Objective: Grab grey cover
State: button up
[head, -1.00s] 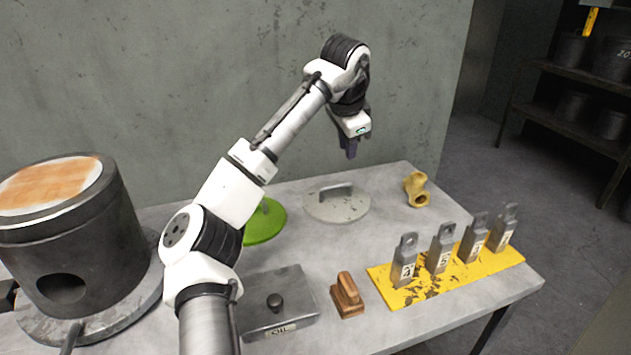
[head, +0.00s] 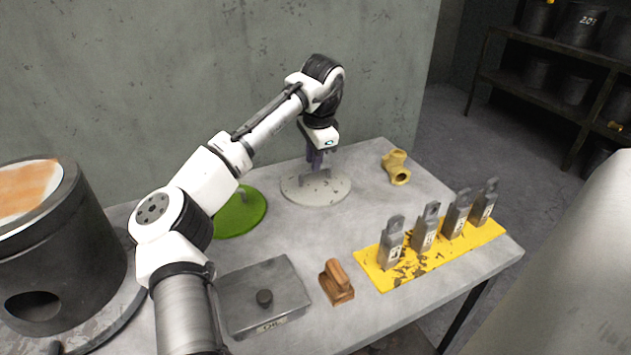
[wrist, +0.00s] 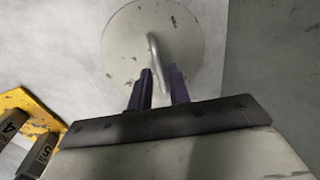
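The grey cover (head: 330,191) is a round, chipped disc lying flat at the back of the table, with a bar handle across its top. It also shows in the wrist view (wrist: 122,42), where the handle (wrist: 153,48) rises from its middle. My gripper (head: 317,166) is above the cover, close to its handle. In the wrist view the two dark purple fingers (wrist: 160,75) are apart, with the near end of the handle showing between or just beyond their tips. I cannot tell whether they touch it.
A green cover (head: 240,212) lies left of the grey one, and a brass pipe fitting (head: 397,167) right of it. In front are a grey oil box (head: 262,295), a wooden block (head: 336,283) and a yellow plate (head: 375,268) with several tagged metal pieces. A large dark cylinder (head: 60,250) stands left.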

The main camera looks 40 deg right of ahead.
aim_at(316, 176)
jog(key=f, duration=0.4)
jog(key=shift+w+d+f+p, duration=0.15)
jog(key=shift+w+d+p, duration=0.15)
jog(key=shift+d+p, duration=0.05)
jog(key=shift+c, duration=0.3)
grip_shut()
